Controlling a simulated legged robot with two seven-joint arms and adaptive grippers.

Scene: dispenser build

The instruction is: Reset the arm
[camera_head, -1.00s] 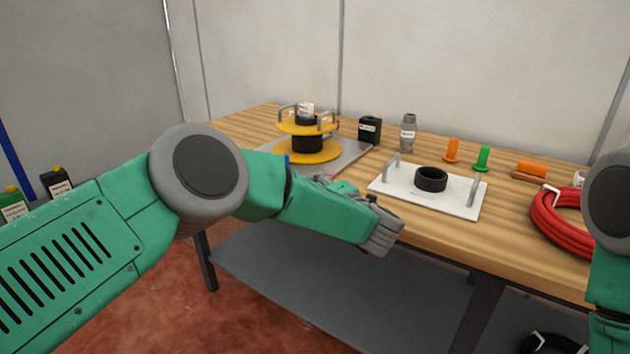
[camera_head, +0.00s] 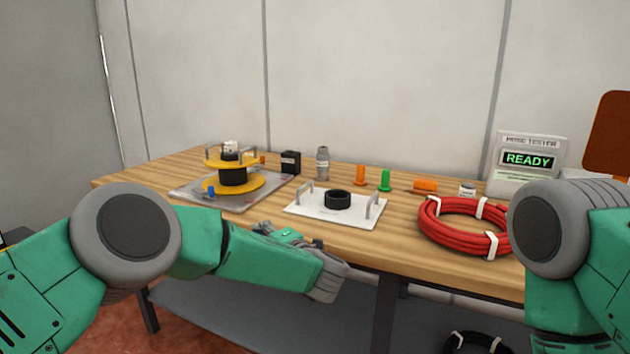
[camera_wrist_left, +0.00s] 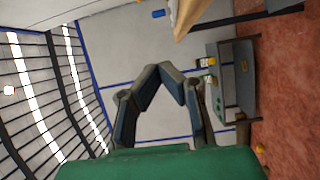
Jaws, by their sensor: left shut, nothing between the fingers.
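My left arm (camera_head: 125,238) comes in from the left in the head view and bends at a grey joint in front of the table. My left gripper (camera_head: 262,228) shows only small and partly hidden behind that arm, near the front table edge. In the left wrist view the two dark fingers (camera_wrist_left: 160,72) meet at their tips with nothing between them. My right arm (camera_head: 555,240) shows at the right edge of the head view, but its gripper is out of view.
The wooden table (camera_head: 400,245) holds a yellow spool dispenser (camera_head: 250,183), a white plate (camera_head: 310,208) with a black ring (camera_head: 337,199), a red hose coil (camera_head: 437,232) and a tester (camera_head: 528,160) reading READY. A cart (camera_wrist_left: 243,80) with bottles shows in the left wrist view.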

